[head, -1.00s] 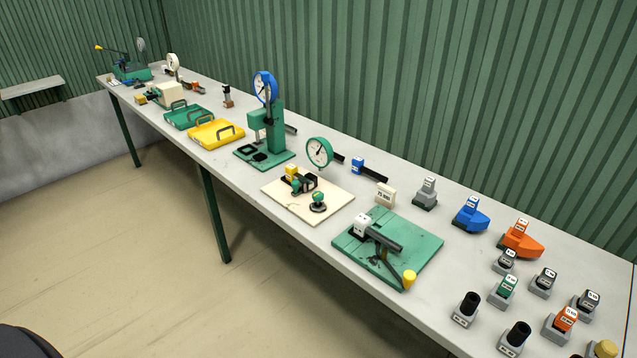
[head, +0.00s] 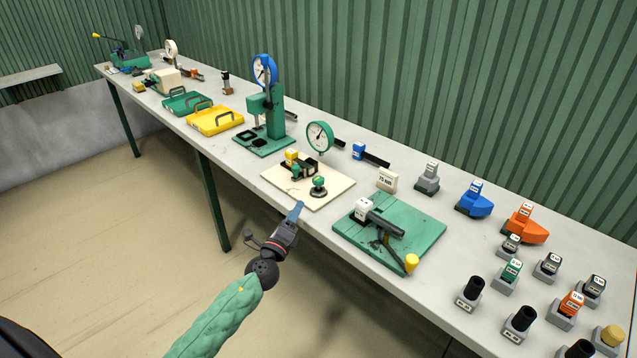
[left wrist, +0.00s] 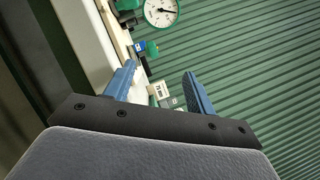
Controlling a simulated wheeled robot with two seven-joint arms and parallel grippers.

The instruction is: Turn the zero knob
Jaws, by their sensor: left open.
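A cream board (head: 340,193) lies at the table's front edge. On it, a small green knob (head: 318,182) stands on a round black base, beside a black and yellow fitting (head: 296,160). I cannot read which part is marked zero. A green-rimmed dial gauge (head: 319,136) stands behind the board; a green-rimmed dial also shows at the top of the left wrist view (left wrist: 160,11). My left gripper (head: 298,205) is just in front of the board, apart from the knob. Its blue fingers are spread and empty in the left wrist view (left wrist: 160,72). My right gripper is not in view.
A green board with a black-handled tool (head: 420,220) lies right of the cream board. A green press with a blue dial (head: 272,115) and a yellow tray (head: 216,121) stand to the left. Several labelled blocks crowd the right end. The floor in front is clear.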

